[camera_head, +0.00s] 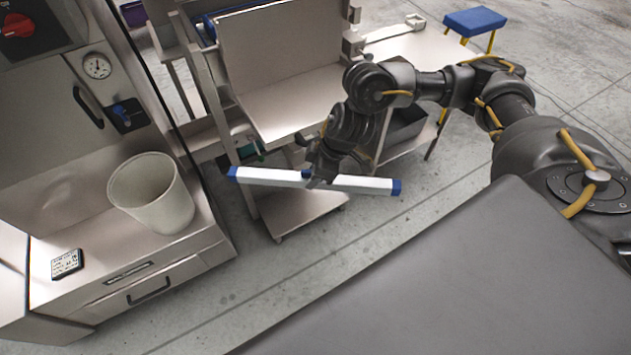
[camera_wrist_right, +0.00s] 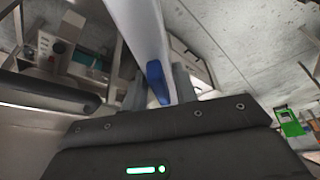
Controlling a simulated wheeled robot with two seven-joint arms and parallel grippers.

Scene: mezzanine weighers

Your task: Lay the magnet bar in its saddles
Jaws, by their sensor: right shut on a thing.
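The magnet bar (camera_head: 362,185) is a long pale bar with blue ends. It hangs nearly level in the head view, in front of a steel stand and above the floor. My right gripper (camera_head: 312,178) is shut on it near its middle, by a small blue part. In the right wrist view the bar (camera_wrist_right: 140,30) runs up and away from between the fingers of my right gripper (camera_wrist_right: 160,88), and a blue part (camera_wrist_right: 156,82) shows there. I cannot make out the saddles for certain in either view. My left gripper is not in view.
A steel stand with a sloped tray (camera_head: 285,100) is behind the bar. At left, a steel cabinet (camera_head: 215,262) carries a white bucket (camera_head: 133,198) and a small display (camera_head: 66,263). A steel table (camera_head: 410,42) and blue stool (camera_head: 474,20) are farther back. A grey surface (camera_head: 450,290) fills the lower right.

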